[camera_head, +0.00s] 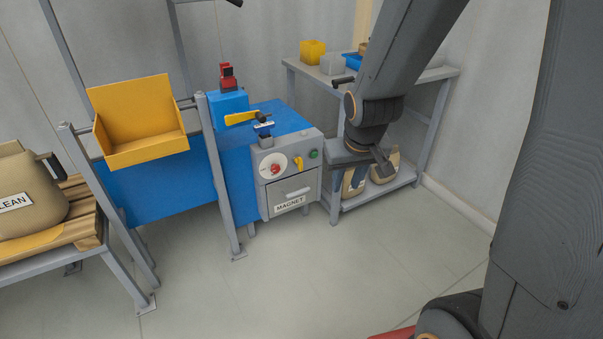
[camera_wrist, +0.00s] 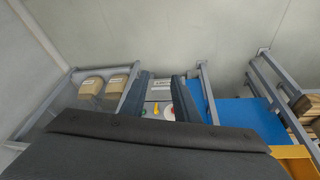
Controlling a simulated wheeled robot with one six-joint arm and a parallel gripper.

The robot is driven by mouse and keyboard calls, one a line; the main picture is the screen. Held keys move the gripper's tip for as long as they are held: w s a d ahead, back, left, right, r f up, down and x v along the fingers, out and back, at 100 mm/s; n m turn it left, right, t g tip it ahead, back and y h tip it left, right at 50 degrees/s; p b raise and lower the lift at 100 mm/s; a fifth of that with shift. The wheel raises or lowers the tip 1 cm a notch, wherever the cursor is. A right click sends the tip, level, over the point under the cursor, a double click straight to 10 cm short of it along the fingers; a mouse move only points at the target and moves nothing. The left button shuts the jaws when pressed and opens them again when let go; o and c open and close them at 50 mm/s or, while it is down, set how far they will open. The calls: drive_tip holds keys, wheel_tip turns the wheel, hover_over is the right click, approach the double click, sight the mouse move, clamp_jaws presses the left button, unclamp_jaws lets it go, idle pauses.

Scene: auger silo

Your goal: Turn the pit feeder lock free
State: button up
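A grey control panel (camera_head: 302,164) on the front of a blue machine carries a white dial with a red knob (camera_head: 275,169), a yellow lever (camera_head: 298,162) and a green button (camera_head: 313,154). Nothing legible marks any of these as the pit feeder lock, so I cannot tell which it is. Below them is a drawer front labelled MAGNET (camera_head: 289,202). My gripper (camera_head: 362,158) hangs to the right of the panel in the head view. In the wrist view my gripper (camera_wrist: 161,76) has its fingers apart and empty, with the panel's yellow lever (camera_wrist: 157,109) and red knob (camera_wrist: 169,114) seen between them at a distance.
A grey shelf (camera_head: 437,75) with sacks stands right. A sack (camera_head: 25,190) labelled CLEAN is far left. The floor in front is clear.

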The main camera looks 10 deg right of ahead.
drive_tip(key=w+d+f+t+b, duration=0.1)
drive_tip(key=w+f+t+b, duration=0.1)
drive_tip(key=w+f+b, duration=0.5)
drive_tip(key=w+f+n+t+y+b, duration=0.1)
drive_tip(key=w+f+t+b, duration=0.25)
drive_tip(key=w, duration=0.55)
drive_tip(key=w+d+f+t+b, duration=0.1)
drive_tip(key=w+f+t+b, duration=0.1)
drive_tip(key=w+f+b, duration=0.55)
drive_tip(key=n+t+y+b, duration=0.2)
drive_tip(key=t+y+b, duration=0.35)
drive_tip(key=b, duration=1.05)
approach(302, 165)
drive_tip(key=x, duration=0.3)
drive_tip(key=shift+h, duration=0.25)
drive_tip(key=b+x, duration=0.3)
drive_tip(key=x, duration=0.4)
drive_tip(key=shift+a, duration=0.15)
drive_tip(key=shift+w+a+r, duration=0.1)
drive_tip(key=shift+w+a, duration=0.05)
drive_tip(key=shift+w, duration=0.4)
drive_tip(key=shift+n, duration=0.3)
clamp_jaws()
